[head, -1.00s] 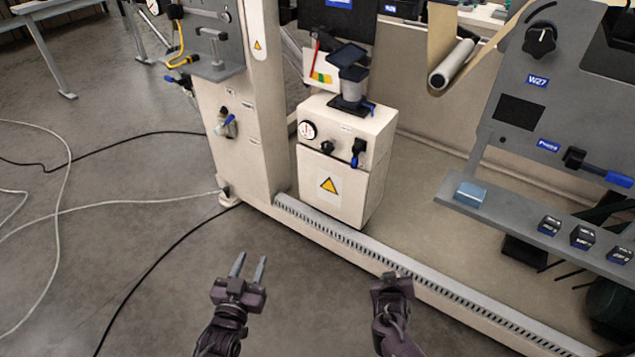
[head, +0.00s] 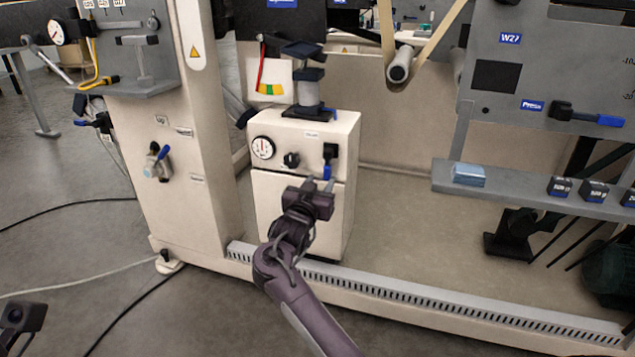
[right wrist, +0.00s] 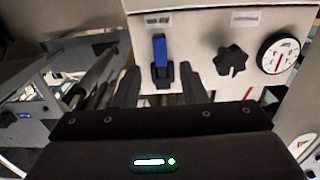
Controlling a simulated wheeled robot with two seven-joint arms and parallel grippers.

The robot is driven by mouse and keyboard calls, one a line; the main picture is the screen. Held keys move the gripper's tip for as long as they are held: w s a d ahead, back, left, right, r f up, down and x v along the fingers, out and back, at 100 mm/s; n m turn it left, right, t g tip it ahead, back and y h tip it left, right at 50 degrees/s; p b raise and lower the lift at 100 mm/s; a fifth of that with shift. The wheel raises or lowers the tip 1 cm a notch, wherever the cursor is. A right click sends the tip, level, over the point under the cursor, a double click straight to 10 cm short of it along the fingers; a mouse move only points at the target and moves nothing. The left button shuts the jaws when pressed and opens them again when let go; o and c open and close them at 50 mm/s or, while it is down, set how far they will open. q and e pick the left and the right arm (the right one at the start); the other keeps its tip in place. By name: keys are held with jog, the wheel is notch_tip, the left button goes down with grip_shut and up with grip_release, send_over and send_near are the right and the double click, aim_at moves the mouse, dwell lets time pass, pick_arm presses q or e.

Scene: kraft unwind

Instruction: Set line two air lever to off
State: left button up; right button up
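A lever with a blue handle (head: 327,172) and black body is on the front of a cream box. Its handle points down in the head view; it also shows in the right wrist view (right wrist: 160,50), which is turned over. Its label is too small to read. My right gripper (head: 319,184) is just in front of the box, at the lever. Its fingers (right wrist: 160,88) are apart, one on each side of the lever in the picture; contact is not clear. Part of my left gripper (head: 22,316) shows at the lower left corner; its fingers are not clear.
A black knob (head: 291,160) and a gauge (head: 262,147) are beside the lever. Another blue-handled valve (head: 158,160) is on the column. A blue-tipped lever (head: 590,117) marked Press is on the right panel. A slotted rail (head: 400,292) runs along the floor.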

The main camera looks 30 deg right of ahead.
aim_at(326, 173)
jog(key=b+x, duration=0.2)
jog(key=x, duration=0.4)
jog(key=shift+a, duration=0.1)
grip_shut()
jog(key=shift+f, duration=0.1)
